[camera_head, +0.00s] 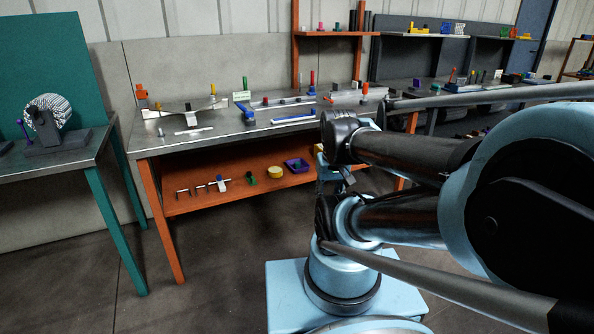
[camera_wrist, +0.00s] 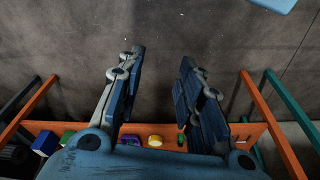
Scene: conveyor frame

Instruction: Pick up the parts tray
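A shallow purple tray (camera_head: 297,166) with a small green piece in it sits on the orange lower shelf; it looks like the parts tray. In the wrist view a purple piece (camera_wrist: 128,141), likely the same tray, shows partly behind my left finger, at the bottom between the fingers. My gripper (camera_wrist: 161,54) is open and empty, its fingers spread over bare floor, apart from the shelf. In the head view my arm covers the right side of the shelf, and I cannot clearly make out the gripper there.
The orange shelf (camera_head: 237,195) also carries a yellow round piece (camera_head: 275,172), a green piece (camera_head: 251,177) and pegs. The metal bench top (camera_head: 215,137) lies above it. A teal-legged table (camera_head: 68,155) stands left. The floor (camera_head: 215,260) before the shelf is clear.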

